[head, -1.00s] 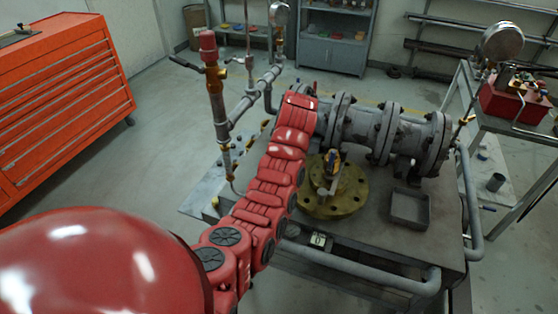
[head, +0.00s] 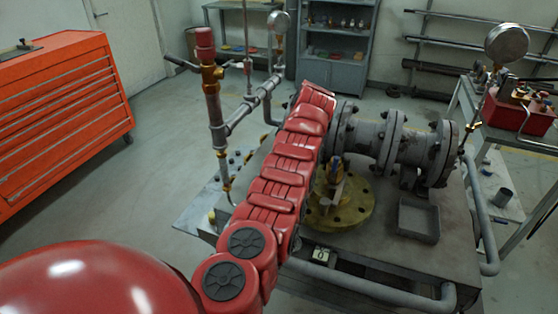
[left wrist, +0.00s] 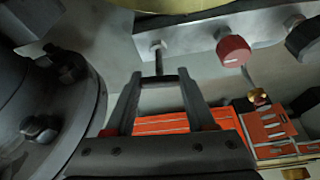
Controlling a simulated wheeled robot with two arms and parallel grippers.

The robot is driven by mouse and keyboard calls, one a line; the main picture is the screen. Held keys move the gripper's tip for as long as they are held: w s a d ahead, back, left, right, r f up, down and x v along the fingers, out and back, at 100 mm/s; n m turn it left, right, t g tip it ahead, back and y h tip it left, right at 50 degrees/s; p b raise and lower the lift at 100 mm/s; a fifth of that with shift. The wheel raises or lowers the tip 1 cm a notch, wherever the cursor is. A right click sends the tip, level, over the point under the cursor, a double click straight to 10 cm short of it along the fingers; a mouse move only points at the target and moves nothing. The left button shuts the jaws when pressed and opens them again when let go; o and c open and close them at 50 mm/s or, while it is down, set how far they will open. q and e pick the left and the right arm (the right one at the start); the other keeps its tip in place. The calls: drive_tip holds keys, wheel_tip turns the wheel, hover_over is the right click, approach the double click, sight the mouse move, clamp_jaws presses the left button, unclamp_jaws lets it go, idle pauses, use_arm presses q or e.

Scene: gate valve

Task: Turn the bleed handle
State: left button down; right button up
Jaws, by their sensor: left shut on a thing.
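In the left wrist view my left gripper (left wrist: 160,80) is shut on the bleed handle (left wrist: 160,77), a dark crossbar between its fingertips. A short stem (left wrist: 157,52) runs from near the crossbar up to a pale metal block (left wrist: 195,42). In the head view my red left arm reaches to the left end of the grey gate valve and pipe (head: 400,140); the gripper and the handle are hidden there. My right gripper is not in view.
A red knob (left wrist: 234,50) and a black knob (left wrist: 303,38) stand on the same block, right of the handle. A bolted grey flange (left wrist: 60,100) is close on the left in the wrist view. A grey tray (head: 418,220) sits on the bench.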

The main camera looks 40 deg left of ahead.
use_arm(q)
drive_tip(key=shift+n, duration=0.3)
idle(0.5)
drive_tip(key=shift+c, duration=1.2)
unclamp_jaws()
drive_tip(key=shift+d+r, duration=0.1)
drive_tip(key=shift+r, duration=0.15)
drive_tip(key=p+v, duration=1)
drive_tip(key=v, duration=0.6)
drive_tip(key=shift+w+d+r+p, duration=0.15)
drive_tip(key=shift+w+r+p, duration=0.05)
drive_tip(key=shift+r+p, duration=0.15)
